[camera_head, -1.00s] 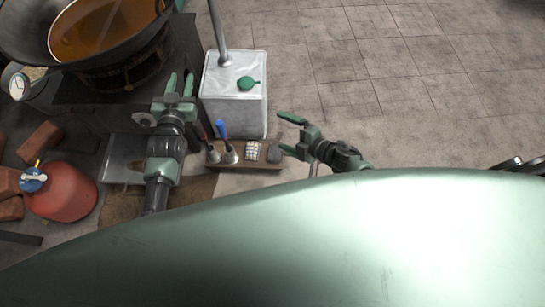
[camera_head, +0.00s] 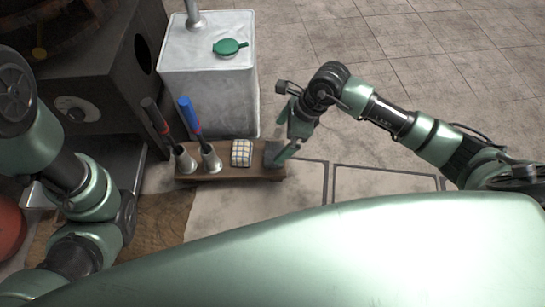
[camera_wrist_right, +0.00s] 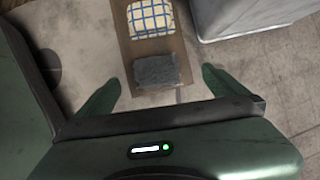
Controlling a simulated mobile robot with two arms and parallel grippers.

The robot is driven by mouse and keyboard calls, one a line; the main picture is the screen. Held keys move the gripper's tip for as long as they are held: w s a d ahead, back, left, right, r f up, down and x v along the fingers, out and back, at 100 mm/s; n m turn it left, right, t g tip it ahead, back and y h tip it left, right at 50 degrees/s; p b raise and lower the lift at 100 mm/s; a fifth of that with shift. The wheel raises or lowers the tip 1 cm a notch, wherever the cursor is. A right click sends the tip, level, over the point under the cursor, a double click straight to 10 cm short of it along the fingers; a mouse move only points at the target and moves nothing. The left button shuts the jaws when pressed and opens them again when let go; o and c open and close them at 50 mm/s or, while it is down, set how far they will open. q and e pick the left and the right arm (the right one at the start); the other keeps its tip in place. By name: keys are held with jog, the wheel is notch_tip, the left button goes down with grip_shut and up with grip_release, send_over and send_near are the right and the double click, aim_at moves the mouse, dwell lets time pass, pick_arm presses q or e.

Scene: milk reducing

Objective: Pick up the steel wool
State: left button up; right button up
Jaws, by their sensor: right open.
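The steel wool (camera_head: 272,153) is a dark grey block on the right end of a small wooden board (camera_head: 235,174). In the right wrist view the steel wool (camera_wrist_right: 157,70) lies between and just ahead of two spread green fingers. My right gripper (camera_head: 284,132) is open and empty, beside the board's right end and close to the steel wool; it partly covers it in the head view. Its fingers also show in the right wrist view (camera_wrist_right: 160,86). My left arm shows at the left of the head view, but its gripper is out of the frame.
A white checked cloth (camera_head: 242,152) sits beside the steel wool. Two handled tools (camera_head: 190,118) stand in metal holders further left on the board. A white metal canister (camera_head: 212,85) stands right behind the board. Tiled floor to the right is clear.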

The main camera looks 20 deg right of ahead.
aim_at(275, 150)
jog(key=b+x, duration=0.1)
jog(key=x, duration=0.1)
jog(key=shift+s+a+f, duration=0.1)
jog(key=shift+f, duration=0.35)
jog(key=b+x, duration=0.2)
jog(key=b, duration=0.1)
jog(key=b+x, duration=0.1)
jog(key=x, duration=0.1)
jog(key=shift+s+d+f+b, duration=0.2)
jog(key=shift+s+b, duration=0.2)
jog(key=shift+w+a+f, duration=0.1)
jog(key=shift+a+f, duration=0.05)
jog(key=shift+f, duration=0.1)
jog(key=shift+r, duration=0.1)
jog(key=shift+c, duration=0.3)
jog(key=c, duration=1.4)
jog(key=shift+r, duration=0.1)
